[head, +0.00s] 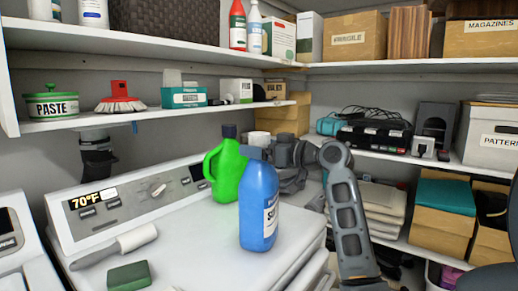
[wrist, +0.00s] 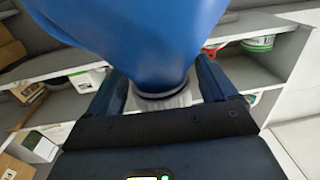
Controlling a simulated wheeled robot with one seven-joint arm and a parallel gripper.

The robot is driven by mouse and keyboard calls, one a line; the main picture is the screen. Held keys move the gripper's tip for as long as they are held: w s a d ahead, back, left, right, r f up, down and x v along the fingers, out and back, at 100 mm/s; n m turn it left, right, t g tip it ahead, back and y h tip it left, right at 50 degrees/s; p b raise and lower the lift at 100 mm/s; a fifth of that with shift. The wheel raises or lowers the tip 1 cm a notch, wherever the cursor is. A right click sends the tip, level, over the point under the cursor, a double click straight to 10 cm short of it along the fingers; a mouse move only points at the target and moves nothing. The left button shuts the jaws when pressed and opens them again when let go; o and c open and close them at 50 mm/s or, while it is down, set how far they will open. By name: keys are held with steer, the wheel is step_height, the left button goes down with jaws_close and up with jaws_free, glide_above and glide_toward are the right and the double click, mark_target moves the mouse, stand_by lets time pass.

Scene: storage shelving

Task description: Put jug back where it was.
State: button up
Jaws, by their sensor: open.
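A green jug (head: 225,172) with a side handle and dark cap stands on the white washer top (head: 180,250), near its control panel. Contact cannot be told.
Shelves above hold a paste tub (head: 52,104), a red brush (head: 120,98) and boxes. Right shelves hold a black device (head: 375,136) and cartons. The washer's front middle is clear.

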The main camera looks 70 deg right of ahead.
steer(key=s+a+b, duration=0.2)
steer(key=s, duration=0.9)
steer(key=shift+s+b, duration=0.3)
steer(key=shift+s, duration=0.1)
